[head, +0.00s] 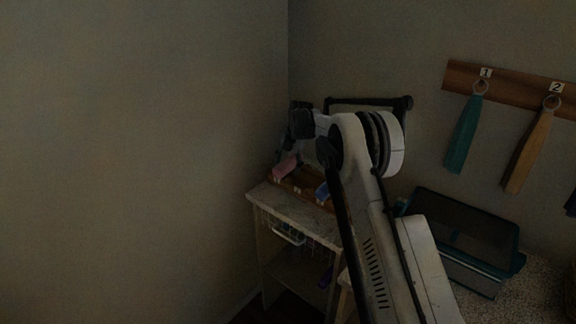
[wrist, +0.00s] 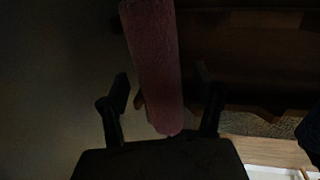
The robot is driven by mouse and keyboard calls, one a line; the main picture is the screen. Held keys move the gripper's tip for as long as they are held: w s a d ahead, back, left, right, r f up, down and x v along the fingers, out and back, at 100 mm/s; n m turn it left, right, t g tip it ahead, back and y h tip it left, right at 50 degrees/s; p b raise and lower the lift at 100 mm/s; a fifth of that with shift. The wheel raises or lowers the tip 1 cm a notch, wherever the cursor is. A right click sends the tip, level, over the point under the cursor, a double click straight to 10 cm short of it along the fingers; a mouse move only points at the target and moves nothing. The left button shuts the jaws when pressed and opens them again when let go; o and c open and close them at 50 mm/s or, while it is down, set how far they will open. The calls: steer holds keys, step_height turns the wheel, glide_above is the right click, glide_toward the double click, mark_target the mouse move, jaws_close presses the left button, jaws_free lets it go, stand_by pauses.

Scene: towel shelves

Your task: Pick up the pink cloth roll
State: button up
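The pink cloth roll (wrist: 155,65) fills the upper middle of the wrist view, and its near end lies between my gripper's fingers. My gripper (wrist: 162,92) is open, with a finger on each side of the roll and a dark gap visible on both sides. In the head view the pink cloth roll (head: 286,167) lies at the left end of a wooden tray on the shelf unit in the corner. My gripper (head: 283,157) is close above it there, dark and partly hard to make out.
The wooden tray (head: 304,188) also holds a blue roll (head: 322,190), right of the pink one. The shelf unit (head: 262,196) stands by the left wall. A teal-edged bin (head: 466,240) is to the right, below a rail (head: 515,91) with hanging teal and tan towels.

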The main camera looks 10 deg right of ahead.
steer(key=c, duration=1.2)
